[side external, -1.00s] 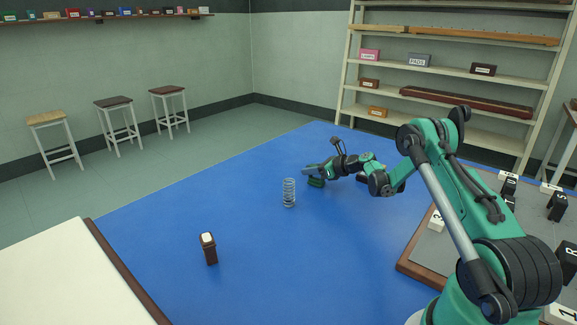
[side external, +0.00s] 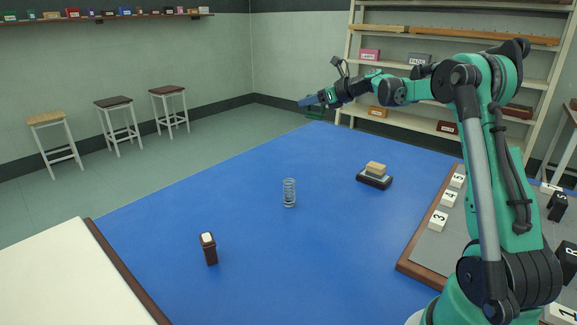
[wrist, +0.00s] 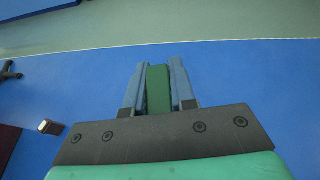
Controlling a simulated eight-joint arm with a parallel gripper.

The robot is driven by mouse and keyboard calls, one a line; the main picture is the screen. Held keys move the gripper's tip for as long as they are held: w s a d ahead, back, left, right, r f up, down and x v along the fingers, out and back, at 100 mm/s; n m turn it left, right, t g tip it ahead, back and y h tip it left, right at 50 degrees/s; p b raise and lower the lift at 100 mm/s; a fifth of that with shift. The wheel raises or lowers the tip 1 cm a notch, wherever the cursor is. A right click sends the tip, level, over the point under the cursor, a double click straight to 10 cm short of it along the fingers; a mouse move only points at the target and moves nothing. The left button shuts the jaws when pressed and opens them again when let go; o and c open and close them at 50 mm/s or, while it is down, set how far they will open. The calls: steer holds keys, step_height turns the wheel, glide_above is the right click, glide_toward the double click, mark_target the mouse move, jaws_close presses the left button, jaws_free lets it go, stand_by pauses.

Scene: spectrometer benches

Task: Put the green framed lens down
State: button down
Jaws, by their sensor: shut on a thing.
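The green framed lens (wrist: 158,88) is between the two blue-grey fingers of my gripper (wrist: 157,85) in the wrist view, seen as a plain green slab. In the side external view my gripper (side external: 308,101) is raised near the far edge of the blue table (side external: 240,235), pointing left. The green lens (side external: 315,113) shows small and dark green just below the fingers, clear of the table top. My gripper is shut on it. The lens opening cannot be made out.
A wire coil (side external: 289,193) stands mid-table. A dark brown block with a white top (side external: 209,248) stands nearer the front. A dark base with a tan block (side external: 375,175) sits to the right, by a grey board with numbered blocks (side external: 438,221). The left half of the blue table is mostly clear.

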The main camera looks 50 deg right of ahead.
steer(key=w+a+n+g+y, duration=0.2)
steer(key=w+a+n+y, duration=0.15)
steer(key=a, duration=0.95)
steer(key=w+a+n+g+y, duration=0.2)
steer(key=a+n+y, duration=0.2)
steer(key=a, duration=0.8)
steer(key=f, duration=1.5)
steer(key=shift+s+a, duration=0.25)
steer(key=shift+a, duration=0.1)
steer(key=shift+f, duration=2.3)
steer(key=shift+f, duration=0.15)
steer(key=c, duration=0.7)
jaws_free()
